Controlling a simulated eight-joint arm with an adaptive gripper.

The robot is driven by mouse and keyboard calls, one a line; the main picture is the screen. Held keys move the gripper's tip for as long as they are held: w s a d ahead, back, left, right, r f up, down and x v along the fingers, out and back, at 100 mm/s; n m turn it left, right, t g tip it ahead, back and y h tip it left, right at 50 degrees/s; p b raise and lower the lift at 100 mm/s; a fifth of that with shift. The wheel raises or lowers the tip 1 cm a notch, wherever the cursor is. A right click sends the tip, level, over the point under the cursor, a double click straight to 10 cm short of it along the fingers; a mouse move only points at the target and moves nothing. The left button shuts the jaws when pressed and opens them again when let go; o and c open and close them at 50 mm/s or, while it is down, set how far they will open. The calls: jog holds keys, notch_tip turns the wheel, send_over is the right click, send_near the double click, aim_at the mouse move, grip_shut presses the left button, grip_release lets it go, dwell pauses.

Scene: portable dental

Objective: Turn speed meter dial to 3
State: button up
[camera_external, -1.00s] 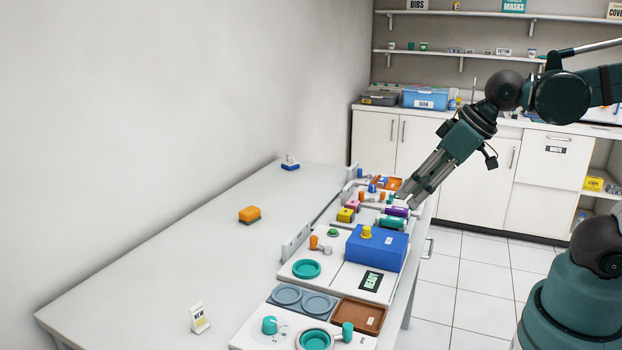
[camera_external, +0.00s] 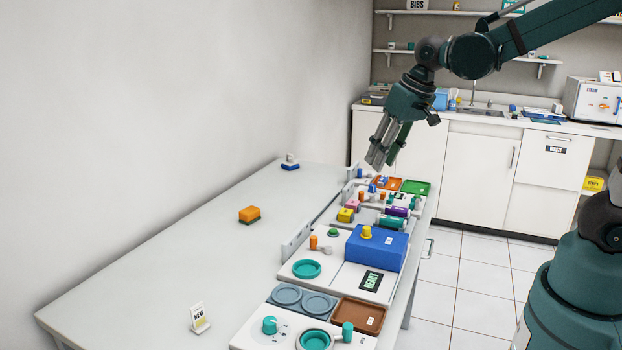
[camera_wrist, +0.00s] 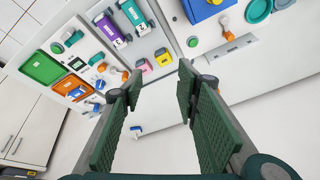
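A teal dial knob (camera_external: 269,325) stands on the white panel at the near end of the table in the external view, with small marks beside it too small to read. I cannot tell for certain that it is the speed meter dial. A yellow knob (camera_external: 366,232) tops the blue box (camera_external: 376,249). My gripper (camera_external: 379,162) hangs above the far end of the row of panels, well away from the teal knob. In the wrist view my gripper (camera_wrist: 158,88) has its two fingers wide apart with nothing between them.
Green tray (camera_external: 415,187) and orange tray (camera_external: 387,183) lie at the far end.

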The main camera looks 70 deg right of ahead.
jog(key=w+d+f+m+g+p, duration=0.25)
jog(key=w+d+m+p, duration=0.35)
jog(key=d, duration=0.8)
jog(key=m+g+y+p, duration=0.1)
jog(key=m+p, duration=0.2)
jog(key=p, duration=0.1)
send_near(372, 185)
jog(key=shift+w+a+f, duration=0.2)
jog(key=shift+a, duration=0.05)
jog(key=shift+d+f+g, duration=0.25)
jog(key=shift+d+f, duration=0.1)
jog(key=shift+f, duration=0.05)
jog(key=shift+f, duration=0.1)
jog(key=shift+f, duration=3.8)
jog(key=c, duration=0.9)
